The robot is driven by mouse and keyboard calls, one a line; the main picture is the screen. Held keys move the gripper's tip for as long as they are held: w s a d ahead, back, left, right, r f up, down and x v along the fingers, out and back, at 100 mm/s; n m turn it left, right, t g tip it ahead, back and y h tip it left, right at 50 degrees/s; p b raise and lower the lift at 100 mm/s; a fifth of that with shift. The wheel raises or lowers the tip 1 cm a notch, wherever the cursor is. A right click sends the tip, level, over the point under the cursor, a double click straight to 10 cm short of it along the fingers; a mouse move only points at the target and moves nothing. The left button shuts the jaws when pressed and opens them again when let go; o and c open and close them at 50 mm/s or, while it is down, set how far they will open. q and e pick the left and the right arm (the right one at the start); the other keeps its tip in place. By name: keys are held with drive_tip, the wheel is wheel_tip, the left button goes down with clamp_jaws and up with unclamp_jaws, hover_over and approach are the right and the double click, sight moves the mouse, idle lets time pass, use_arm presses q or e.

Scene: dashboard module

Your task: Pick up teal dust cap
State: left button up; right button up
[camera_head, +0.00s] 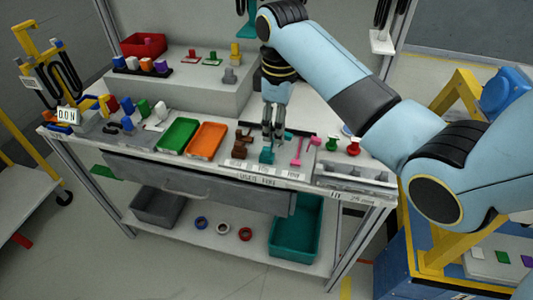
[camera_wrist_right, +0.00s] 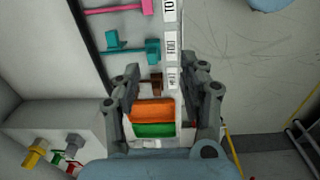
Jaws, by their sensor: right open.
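The teal dust cap (camera_head: 266,156) lies on the bench near its front edge, between a brown part (camera_head: 240,148) and a pink part (camera_head: 298,152). In the right wrist view the teal cap (camera_wrist_right: 152,50) shows ahead of the fingertips, off to the left of centre. My right gripper (camera_head: 273,138) points down just above and behind the teal cap in the head view. Its two fingers (camera_wrist_right: 160,72) are spread apart with nothing held between them. Whether a finger touches the cap cannot be told. My left gripper is not in view.
A green tray (camera_head: 178,136) and an orange tray (camera_head: 206,138) lie left of the brown part. Small white labels (camera_head: 262,168) line the front edge. Green and red parts (camera_head: 353,147) stand at right. A grey raised block (camera_head: 190,85) stands behind.

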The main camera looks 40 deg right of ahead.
drive_tip(key=w, duration=0.2)
hover_over(267, 148)
drive_tip(key=s, duration=0.1)
drive_tip(key=f, duration=0.4)
drive_tip(key=shift+s+d+f, duration=0.15)
drive_tip(key=shift+d, duration=0.1)
drive_tip(key=shift+n, duration=0.3)
drive_tip(key=f, duration=0.3)
drive_tip(key=w+f, duration=0.1)
drive_tip(key=f, duration=0.1)
drive_tip(key=shift+w+a+f+b, duration=0.1)
drive_tip(key=shift+a+f+b, duration=0.2)
drive_tip(key=shift+b, duration=0.05)
drive_tip(key=shift+c, duration=0.4)
drive_tip(key=c, duration=0.7)
